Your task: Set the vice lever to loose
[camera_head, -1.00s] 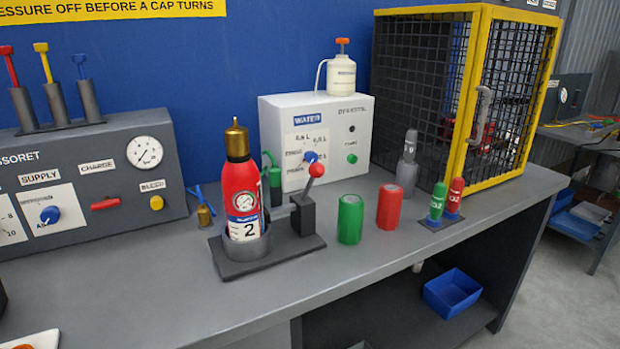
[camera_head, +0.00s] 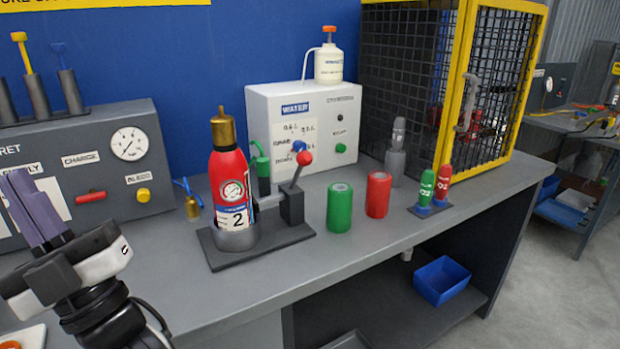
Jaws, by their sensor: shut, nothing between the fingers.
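The vice (camera_head: 292,205) is a dark block on a dark base plate on the bench. Its lever (camera_head: 298,172) has a red ball knob and leans up and to the right. A red extinguisher numbered 2 (camera_head: 228,180), with a brass cap and a small gauge, stands upright in the round holder on the same plate. My gripper (camera_head: 22,182) is at the left edge, raised in front of the grey panel, with its fingers together and empty. It is well apart from the vice and the lever.
A green cylinder (camera_head: 340,208) and a red cylinder (camera_head: 378,194) stand just right of the vice. Behind are a white water box (camera_head: 320,112) and a yellow-framed mesh cage (camera_head: 470,90). A grey gauge panel (camera_head: 90,160) stands at left. The front bench strip is clear.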

